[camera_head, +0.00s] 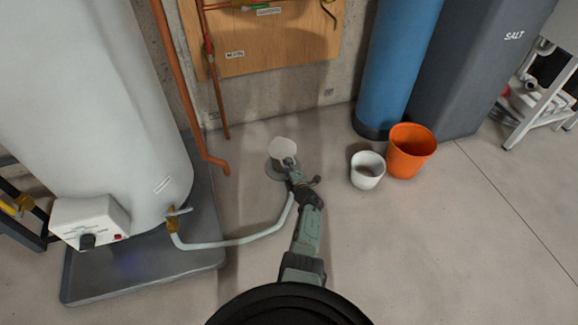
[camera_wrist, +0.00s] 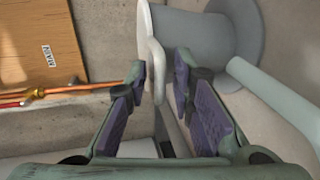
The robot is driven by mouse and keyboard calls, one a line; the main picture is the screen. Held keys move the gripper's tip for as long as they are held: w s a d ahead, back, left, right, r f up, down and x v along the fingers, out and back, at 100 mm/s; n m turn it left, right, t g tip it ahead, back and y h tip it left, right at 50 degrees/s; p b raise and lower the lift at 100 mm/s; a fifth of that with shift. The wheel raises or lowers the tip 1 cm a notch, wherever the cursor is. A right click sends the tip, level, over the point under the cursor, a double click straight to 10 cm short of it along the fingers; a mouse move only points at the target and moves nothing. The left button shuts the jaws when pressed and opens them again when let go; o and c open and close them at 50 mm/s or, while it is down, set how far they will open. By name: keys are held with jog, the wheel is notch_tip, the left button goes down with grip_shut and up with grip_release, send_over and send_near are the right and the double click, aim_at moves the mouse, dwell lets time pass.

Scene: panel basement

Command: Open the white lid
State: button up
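The white lid (camera_head: 283,148) is a small pale disc at the top of a short grey pipe (camera_head: 274,171) that stands on the floor. In the wrist view the lid (camera_wrist: 144,35) shows nearly edge-on across the end of the grey pipe (camera_wrist: 200,45), and its lip reaches down between my fingertips. Whether any gap separates lid and pipe is unclear. My gripper (camera_head: 287,163), also in the wrist view (camera_wrist: 160,75), is open around this lip. A gap shows on the right side of the lip; contact on the left is unclear.
A pale hose (camera_head: 240,241) runs along the floor from the white tank (camera_head: 90,100), close to my gripper. A white bucket (camera_head: 367,170) and an orange bucket (camera_head: 410,150) stand to the right. Copper pipes (camera_head: 205,150) and a wooden board (camera_head: 265,45) are behind.

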grip_shut()
dwell(0.6)
